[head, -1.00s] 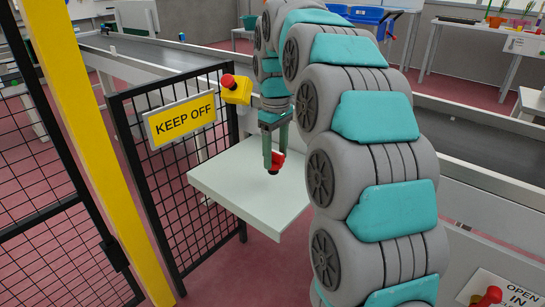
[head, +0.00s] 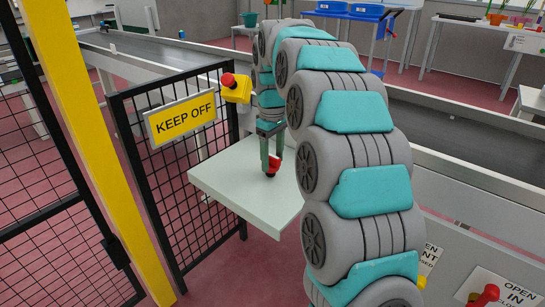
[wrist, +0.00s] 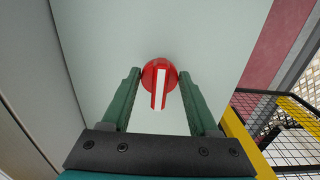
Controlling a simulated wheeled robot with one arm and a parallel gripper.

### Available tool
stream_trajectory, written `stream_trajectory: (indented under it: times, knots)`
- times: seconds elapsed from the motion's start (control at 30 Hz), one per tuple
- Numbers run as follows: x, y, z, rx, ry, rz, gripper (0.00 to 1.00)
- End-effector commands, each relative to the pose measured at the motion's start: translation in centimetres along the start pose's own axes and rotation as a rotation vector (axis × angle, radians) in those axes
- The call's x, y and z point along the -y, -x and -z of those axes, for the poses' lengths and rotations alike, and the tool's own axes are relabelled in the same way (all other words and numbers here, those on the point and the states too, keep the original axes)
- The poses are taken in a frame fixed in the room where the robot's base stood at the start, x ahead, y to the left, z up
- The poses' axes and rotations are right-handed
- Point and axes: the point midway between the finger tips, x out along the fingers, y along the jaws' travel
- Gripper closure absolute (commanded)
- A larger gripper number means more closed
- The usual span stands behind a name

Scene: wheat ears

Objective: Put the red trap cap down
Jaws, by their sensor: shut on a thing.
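The red trap cap (head: 274,163) is round, with a white stripe across it in the wrist view (wrist: 149,78). My gripper (head: 269,166) points down and is shut on the cap, with a green finger on each side of it. The cap is over the pale shelf (head: 225,187), close to its top. I cannot tell whether the cap touches the surface. In the wrist view the bare shelf top (wrist: 215,40) lies behind the cap.
A black mesh fence with a yellow KEEP OFF sign (head: 181,118) stands left of the shelf. A yellow box with a red button (head: 236,88) is at the fence top. A conveyor (head: 465,140) runs behind. The rest of the shelf top is clear.

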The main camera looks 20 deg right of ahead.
Motion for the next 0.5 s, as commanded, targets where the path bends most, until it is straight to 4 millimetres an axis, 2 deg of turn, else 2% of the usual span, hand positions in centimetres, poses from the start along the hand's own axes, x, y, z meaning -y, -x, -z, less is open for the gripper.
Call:
stream_trajectory:
  times: [0.13, 0.17, 0.4, 0.5]
  knots:
    - [0.00, -0.32, -0.01, 0.000, 0.000, 0.000, 1.00]
    - [0.00, -0.35, -0.01, 0.000, 0.000, 0.000, 0.38]
    - [0.00, -0.29, 0.00, 0.000, 0.000, 0.000, 0.11]
    - [0.00, -0.29, 0.00, 0.000, 0.000, 0.000, 0.09]
